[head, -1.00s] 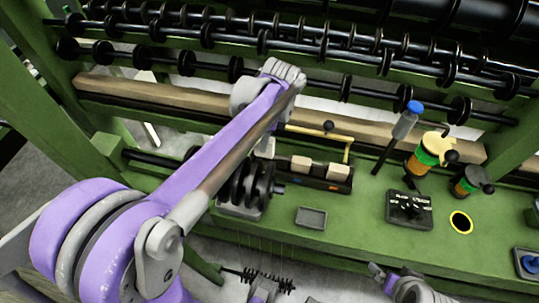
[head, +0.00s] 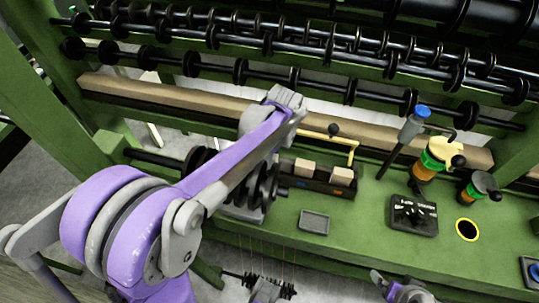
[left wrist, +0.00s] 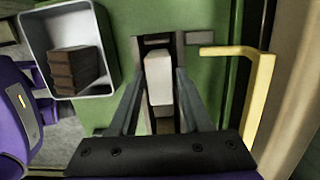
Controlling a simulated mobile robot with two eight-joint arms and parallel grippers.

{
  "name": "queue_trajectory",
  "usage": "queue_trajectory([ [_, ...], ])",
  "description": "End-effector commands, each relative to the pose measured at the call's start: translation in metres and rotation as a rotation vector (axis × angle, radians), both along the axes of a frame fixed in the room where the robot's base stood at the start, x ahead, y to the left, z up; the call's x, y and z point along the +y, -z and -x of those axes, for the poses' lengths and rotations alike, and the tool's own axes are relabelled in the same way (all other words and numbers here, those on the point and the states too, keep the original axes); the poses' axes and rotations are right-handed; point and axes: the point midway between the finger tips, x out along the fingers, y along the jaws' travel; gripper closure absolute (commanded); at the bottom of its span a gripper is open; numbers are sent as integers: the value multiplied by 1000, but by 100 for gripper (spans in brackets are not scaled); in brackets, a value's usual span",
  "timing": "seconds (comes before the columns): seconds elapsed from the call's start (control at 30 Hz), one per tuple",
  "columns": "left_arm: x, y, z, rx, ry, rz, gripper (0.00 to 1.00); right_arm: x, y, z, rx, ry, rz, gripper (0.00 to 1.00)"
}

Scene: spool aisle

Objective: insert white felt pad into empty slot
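In the left wrist view the white felt pad (left wrist: 158,78) is centred between the dark fingers of my left gripper (left wrist: 160,75), which look shut on it. Behind the pad is a dark slotted holder (left wrist: 156,41); a tan piece shows lower in its channel. I cannot tell whether the pad is inside a slot. In the head view my left forearm covers the gripper and the holder's left end. Two pale blocks (head: 305,167) stand in the holder (head: 320,184). My right gripper (head: 388,286) is low in the head view, away from the holder.
A yellow bent rod (head: 340,140) runs close behind the holder; it also shows in the left wrist view (left wrist: 262,90). Black spools (head: 265,187) are left.

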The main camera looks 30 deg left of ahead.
Motion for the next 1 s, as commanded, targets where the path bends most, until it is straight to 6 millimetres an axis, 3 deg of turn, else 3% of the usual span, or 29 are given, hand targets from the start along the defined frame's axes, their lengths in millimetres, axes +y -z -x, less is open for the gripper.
queue_trajectory([
  [0.07,0,0,0,0,0,0,36,0,0,0,0,0,0,0],
  [0.47,-1,-9,0,0,0,0,36,0,-4,0,-1,0,0,0],
  [1.0,-15,-109,-4,0,1,0,36,0,-16,-2,-5,0,0,0],
])
